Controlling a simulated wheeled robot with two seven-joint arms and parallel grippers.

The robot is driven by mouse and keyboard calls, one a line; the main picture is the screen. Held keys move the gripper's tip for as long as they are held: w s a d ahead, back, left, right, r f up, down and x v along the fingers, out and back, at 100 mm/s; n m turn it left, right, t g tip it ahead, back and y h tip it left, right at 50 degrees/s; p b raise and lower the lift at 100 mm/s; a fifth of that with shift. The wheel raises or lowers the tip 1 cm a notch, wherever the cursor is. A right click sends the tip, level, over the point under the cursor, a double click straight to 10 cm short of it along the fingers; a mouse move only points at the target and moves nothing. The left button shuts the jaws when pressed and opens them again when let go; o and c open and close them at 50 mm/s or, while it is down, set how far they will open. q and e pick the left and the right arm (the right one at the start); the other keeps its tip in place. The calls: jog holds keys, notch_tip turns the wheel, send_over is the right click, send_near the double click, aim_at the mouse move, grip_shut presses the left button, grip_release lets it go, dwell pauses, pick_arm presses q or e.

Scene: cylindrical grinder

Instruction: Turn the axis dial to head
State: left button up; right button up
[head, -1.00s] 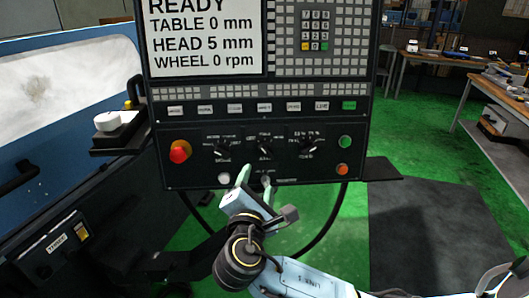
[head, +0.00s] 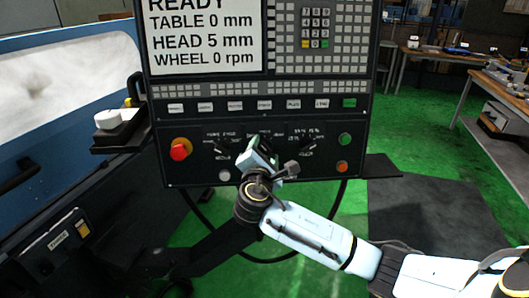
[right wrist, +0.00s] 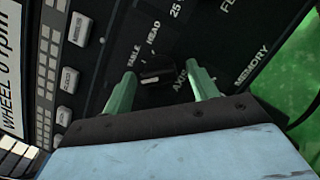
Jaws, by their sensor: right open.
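The axis dial (right wrist: 157,72) is a small black knob on the dark control panel, with the words TABLE and HEAD printed beside it and AXIS near its other side. In the right wrist view it sits between the two green fingers of my right gripper (right wrist: 162,84). The fingers are open, one on each side, with gaps to the knob. I cannot tell which label the dial points to. In the head view my right gripper (head: 262,155) is in front of the panel's lower middle and hides the dial. My left gripper is not in view.
The panel has a left dial (head: 222,146) and a right dial (head: 308,146) flanking the axis dial. A red knob (head: 180,149) is at left, a green button (head: 345,139) and an orange one (head: 342,167) at right. The screen (head: 204,35) reads HEAD 5 mm.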

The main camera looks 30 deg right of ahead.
jog(key=shift+c, duration=0.2)
jog(key=c, duration=0.9)
jog(key=shift+c, duration=0.2)
jog(key=shift+m, duration=0.4)
jog(key=m+g+p, duration=0.1)
jog(key=m, duration=0.2)
jog(key=shift+a+m, duration=0.1)
jog(key=shift+m, duration=0.3)
jog(key=m+g+p, duration=0.1)
jog(key=m, duration=0.2)
jog(key=shift+r+m, duration=0.15)
jog(key=shift+m, duration=0.25)
jog(key=m+g+y+p, duration=0.1)
jog(key=m+p, duration=0.1)
jog(key=m, duration=0.2)
jog(key=shift+r, duration=0.15)
jog(key=shift+m+y+p, duration=0.7)
jog(key=shift+m, duration=0.9)
